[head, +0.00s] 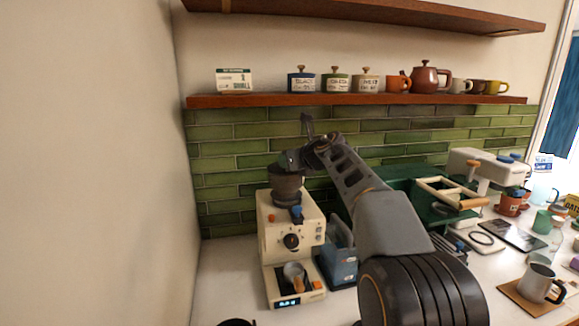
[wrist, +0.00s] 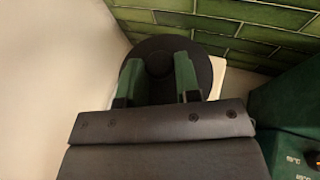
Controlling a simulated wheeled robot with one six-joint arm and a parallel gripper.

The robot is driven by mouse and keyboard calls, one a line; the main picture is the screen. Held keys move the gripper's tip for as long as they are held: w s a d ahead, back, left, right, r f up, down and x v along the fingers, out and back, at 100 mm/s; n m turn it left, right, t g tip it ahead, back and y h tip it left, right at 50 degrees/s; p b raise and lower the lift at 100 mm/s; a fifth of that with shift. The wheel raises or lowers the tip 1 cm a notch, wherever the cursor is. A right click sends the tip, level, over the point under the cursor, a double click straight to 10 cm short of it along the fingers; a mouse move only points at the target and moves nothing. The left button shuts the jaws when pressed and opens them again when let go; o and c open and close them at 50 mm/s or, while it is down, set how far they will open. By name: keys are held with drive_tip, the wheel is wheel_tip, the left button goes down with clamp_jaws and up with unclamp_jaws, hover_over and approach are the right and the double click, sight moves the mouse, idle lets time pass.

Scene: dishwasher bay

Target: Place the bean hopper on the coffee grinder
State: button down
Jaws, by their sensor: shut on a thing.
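The bean hopper (head: 287,186) is a dark, smoky, bucket-shaped vessel, wider at the top. In the head view it stands about upright at the top of the coffee grinder (head: 271,236), a cream machine with a dark dial and a lit display. I cannot tell whether the hopper rests fully on it. My gripper (head: 288,163) is above the hopper, pointing down. In the wrist view, its green fingers (wrist: 160,82) are shut on the middle of the dark round hopper (wrist: 216,67). A pale edge of the grinder (wrist: 218,78) shows beside it; the hopper's underside is hidden.
A blue-grey container (head: 342,262) stands close to the grinder's right. The green espresso machine (head: 398,180) is behind my arm. A lower shelf (head: 350,100) with jars and cups is above. The beige wall (head: 90,170) is to the left, a mug (head: 540,282) front right.

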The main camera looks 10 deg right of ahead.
drive_tip(key=shift+s+f, duration=0.1)
drive_tip(key=shift+f, duration=0.35)
drive_tip(key=shift+f, duration=0.2)
drive_tip(key=c, duration=0.8)
unclamp_jaws()
